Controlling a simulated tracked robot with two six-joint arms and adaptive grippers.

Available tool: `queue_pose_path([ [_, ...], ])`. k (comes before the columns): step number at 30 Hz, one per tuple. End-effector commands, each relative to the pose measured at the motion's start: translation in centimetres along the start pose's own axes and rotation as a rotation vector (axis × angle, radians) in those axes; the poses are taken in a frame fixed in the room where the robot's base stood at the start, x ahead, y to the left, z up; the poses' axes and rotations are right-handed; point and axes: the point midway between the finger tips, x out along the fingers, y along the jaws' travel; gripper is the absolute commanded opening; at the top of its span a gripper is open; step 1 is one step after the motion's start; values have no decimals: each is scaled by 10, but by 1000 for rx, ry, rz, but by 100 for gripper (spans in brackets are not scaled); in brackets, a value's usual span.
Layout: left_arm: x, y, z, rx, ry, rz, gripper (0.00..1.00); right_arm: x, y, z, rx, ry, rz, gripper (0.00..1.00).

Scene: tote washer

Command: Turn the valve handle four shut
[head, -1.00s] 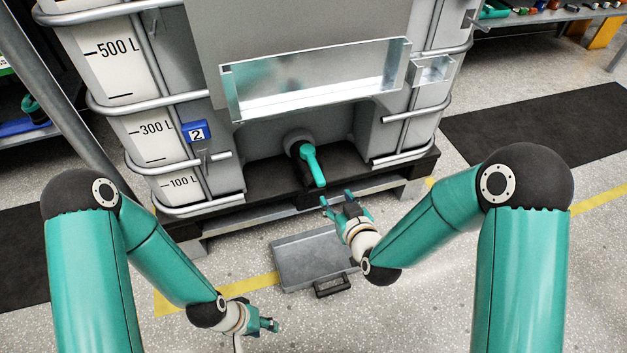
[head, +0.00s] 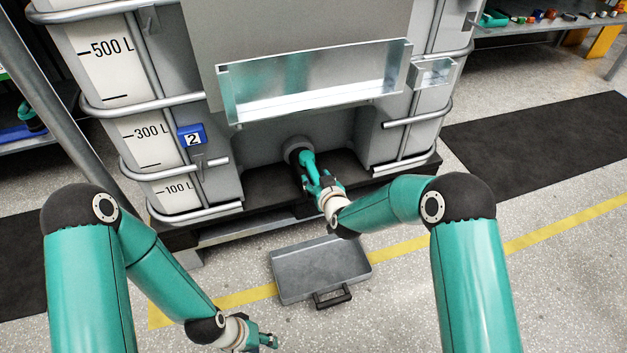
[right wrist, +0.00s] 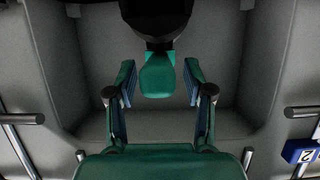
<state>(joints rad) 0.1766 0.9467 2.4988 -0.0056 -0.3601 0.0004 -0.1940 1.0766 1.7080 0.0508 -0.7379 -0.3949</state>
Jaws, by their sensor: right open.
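The teal valve handle (head: 306,160) sits on a dark round valve body (head: 296,147) low in the tank's front recess. It points out from the tank, toward me. My right gripper (head: 319,182) is at the handle's outer end and hides part of it. In the right wrist view, the handle (right wrist: 157,78) shows between the two spread fingers of my right gripper (right wrist: 160,68), with a gap on both sides. My left gripper (head: 268,341) is low over the floor, away from the valve; its finger opening is too small to tell.
The tank (head: 215,180) carries a blue tag with a 2 (head: 191,135) and stands on a dark pallet. A grey tray (head: 318,268) lies on the floor below. Floor to the right is clear.

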Motion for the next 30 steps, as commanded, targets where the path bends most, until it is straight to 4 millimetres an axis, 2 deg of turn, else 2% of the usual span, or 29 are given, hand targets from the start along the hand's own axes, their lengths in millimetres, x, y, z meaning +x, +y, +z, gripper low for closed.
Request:
queue_pose_path([
  [11, 1, 0, 0, 0, 0, 0, 40, 5, 0, -1, 0, 1, 0, 52],
  [20, 1, 0, 0, 0, 0, 0, 40, 5, 0, 0, -1, 1, -1, 2],
  [26, 1, 0, 0, 0, 0, 0, 40, 5, -1, 0, -1, 1, -2, 0],
  [27, 1, -2, -1, -7, 4, -1, 40, 9, -16, -2, -3, 2, -6, 0],
  [30, 2, -1, 0, 0, 0, 0, 40, 5, -5, -1, -3, 1, -5, 0],
])
